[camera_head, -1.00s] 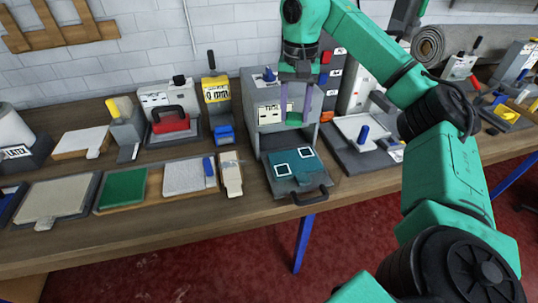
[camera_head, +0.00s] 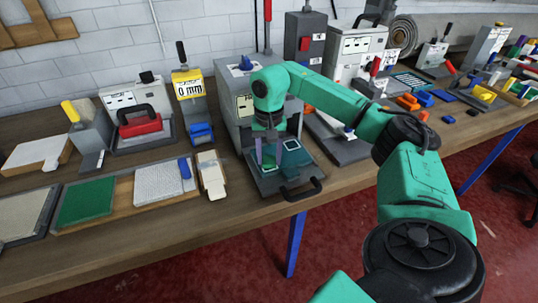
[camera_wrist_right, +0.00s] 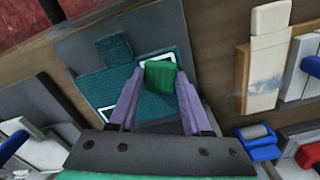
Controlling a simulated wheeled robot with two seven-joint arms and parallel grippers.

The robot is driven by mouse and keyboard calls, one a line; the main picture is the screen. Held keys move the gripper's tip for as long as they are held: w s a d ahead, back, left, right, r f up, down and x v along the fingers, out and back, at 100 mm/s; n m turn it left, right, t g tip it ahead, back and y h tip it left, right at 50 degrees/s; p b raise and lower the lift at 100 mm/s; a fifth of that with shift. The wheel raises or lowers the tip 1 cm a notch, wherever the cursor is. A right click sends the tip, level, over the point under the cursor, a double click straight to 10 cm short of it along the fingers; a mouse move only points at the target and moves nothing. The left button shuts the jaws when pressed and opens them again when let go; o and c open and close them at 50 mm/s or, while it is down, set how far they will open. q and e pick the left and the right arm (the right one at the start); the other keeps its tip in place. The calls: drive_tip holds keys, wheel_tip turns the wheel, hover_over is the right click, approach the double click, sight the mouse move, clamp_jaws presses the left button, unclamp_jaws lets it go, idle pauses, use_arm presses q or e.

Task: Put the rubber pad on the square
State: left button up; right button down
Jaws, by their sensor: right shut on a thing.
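My right gripper (camera_head: 268,165) points down over the teal piece (camera_head: 300,160) on the machine's pull-out tray. In the right wrist view, my right gripper (camera_wrist_right: 160,82) is shut on the green rubber pad (camera_wrist_right: 162,75). The teal piece (camera_wrist_right: 115,85) bears two white square outlines. The pad overlaps one square outline (camera_wrist_right: 150,57) and hides part of it; I cannot tell whether they touch. The other outline (camera_wrist_right: 14,126) shows at the left, and in the head view it (camera_head: 291,145) is uncovered. My left gripper is not in view.
The grey machine (camera_head: 230,90) rises right behind my gripper. The tray's dark handle (camera_head: 302,190) sticks out at the bench front. A pale block (camera_head: 211,175) and a board with a green mat (camera_head: 87,200) lie to the left.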

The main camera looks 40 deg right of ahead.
sight(268, 159)
drive_tip(key=shift+w+f, duration=0.1)
drive_tip(key=shift+f, duration=0.15)
drive_tip(key=shift+c, duration=1.7)
unclamp_jaws()
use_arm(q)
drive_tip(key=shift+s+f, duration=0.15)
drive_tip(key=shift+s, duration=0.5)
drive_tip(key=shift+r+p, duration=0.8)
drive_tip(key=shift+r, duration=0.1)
use_arm(e)
wheel_tip(268, 159, up, 12)
drive_tip(key=shift+r, duration=0.25)
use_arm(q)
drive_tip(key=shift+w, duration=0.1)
use_arm(e)
drive_tip(key=shift+f, duration=0.1)
